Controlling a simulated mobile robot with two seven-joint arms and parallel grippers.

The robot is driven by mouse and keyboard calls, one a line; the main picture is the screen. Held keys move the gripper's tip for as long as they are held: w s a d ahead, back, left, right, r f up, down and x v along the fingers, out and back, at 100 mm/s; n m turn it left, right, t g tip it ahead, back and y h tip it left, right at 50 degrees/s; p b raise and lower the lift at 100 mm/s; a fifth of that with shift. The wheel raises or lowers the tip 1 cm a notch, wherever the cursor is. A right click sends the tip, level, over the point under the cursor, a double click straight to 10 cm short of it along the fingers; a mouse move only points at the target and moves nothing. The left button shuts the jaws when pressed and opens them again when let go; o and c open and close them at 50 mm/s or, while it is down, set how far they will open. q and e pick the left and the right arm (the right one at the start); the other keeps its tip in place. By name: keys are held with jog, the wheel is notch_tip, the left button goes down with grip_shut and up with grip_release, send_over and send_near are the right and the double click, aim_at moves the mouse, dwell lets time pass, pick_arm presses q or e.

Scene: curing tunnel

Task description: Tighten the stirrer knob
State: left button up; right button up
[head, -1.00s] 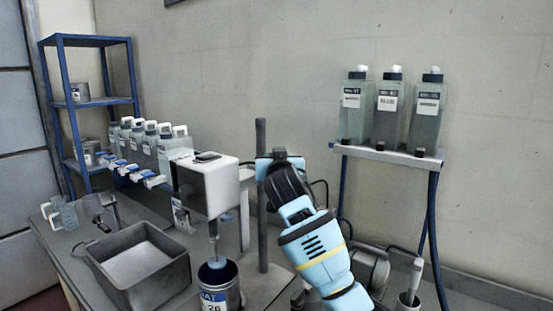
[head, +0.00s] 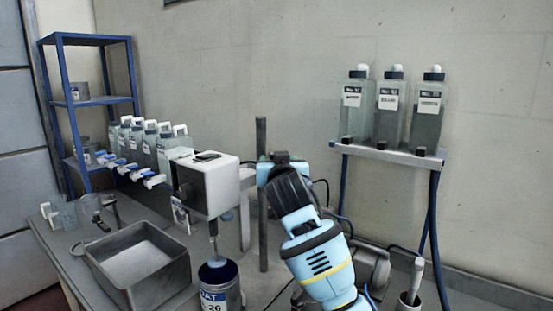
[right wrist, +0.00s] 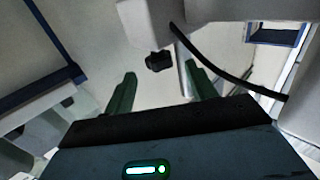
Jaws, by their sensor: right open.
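The stirrer (head: 208,185) is a white box-shaped head on the bench, with a shaft reaching down into an open paint can (head: 220,287). A dark upright post (head: 262,230) stands to its right. A small black knob (right wrist: 158,61) under a pale housing shows in the right wrist view; I take it to be the stirrer knob. My right gripper (right wrist: 157,74) is open, its two green fingers on either side of the knob in the picture, with no contact visible. In the head view my right arm hides the knob and most of the fingers. My left gripper is out of view.
A grey basin (head: 138,262) sits left of the can. Several capped bottles (head: 145,140) with blue taps stand behind it, near a blue shelf rack (head: 90,103). A wall shelf (head: 390,152) holds three bottles at right. A dark cable (right wrist: 230,75) crosses near the right finger.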

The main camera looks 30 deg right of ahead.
jog(key=shift+v, duration=2.15)
